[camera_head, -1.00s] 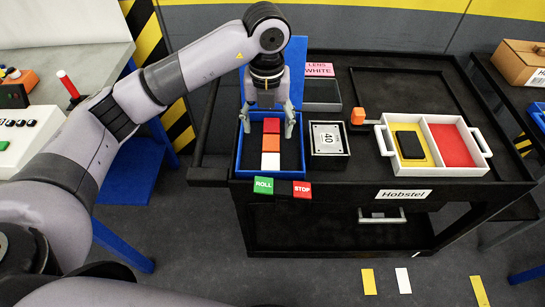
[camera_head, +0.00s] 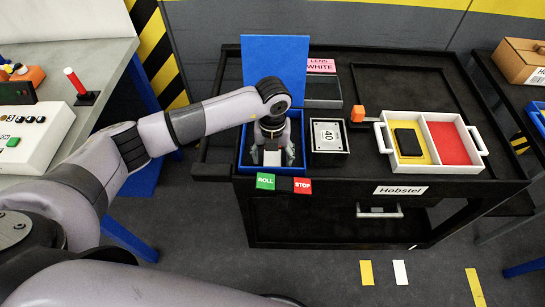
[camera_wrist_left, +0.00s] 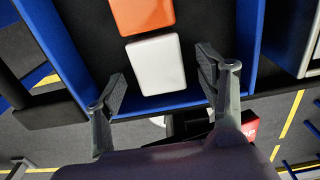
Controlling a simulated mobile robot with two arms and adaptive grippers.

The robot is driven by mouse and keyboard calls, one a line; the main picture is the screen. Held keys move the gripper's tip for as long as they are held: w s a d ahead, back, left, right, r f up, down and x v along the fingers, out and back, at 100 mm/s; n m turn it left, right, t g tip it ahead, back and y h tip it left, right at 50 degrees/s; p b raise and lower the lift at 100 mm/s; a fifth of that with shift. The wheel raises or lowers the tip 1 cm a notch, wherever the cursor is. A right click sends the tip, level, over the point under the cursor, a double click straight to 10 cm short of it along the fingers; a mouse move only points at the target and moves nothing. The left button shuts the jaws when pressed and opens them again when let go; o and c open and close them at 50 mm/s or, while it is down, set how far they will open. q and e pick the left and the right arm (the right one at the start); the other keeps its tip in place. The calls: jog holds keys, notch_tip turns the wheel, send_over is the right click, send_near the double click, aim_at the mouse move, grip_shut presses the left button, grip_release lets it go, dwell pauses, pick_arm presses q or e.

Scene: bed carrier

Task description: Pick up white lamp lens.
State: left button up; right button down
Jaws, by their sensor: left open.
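The white lamp lens (camera_wrist_left: 157,65) is a white square block in the blue box, next to an orange block (camera_wrist_left: 142,14) in the left wrist view. In the head view the white lens (camera_head: 272,158) shows at the front of the blue box (camera_head: 242,152). My left gripper (camera_wrist_left: 160,82) is open, its fingers on either side of the white lens with gaps between. In the head view my left gripper (camera_head: 272,155) is low inside the blue box and hides the other blocks. My right gripper is not seen.
The blue lid (camera_head: 275,68) stands up behind the box. A box marked 40 (camera_head: 329,155) and a white two-part tray (camera_head: 484,150) stand to the right on the black cart. Green ROLL (camera_head: 265,181) and red STOP (camera_head: 302,185) tags are at the front edge.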

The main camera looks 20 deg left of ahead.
pick_arm(q)
jog(key=shift+f, duration=0.1)
jog(key=c, duration=1.2)
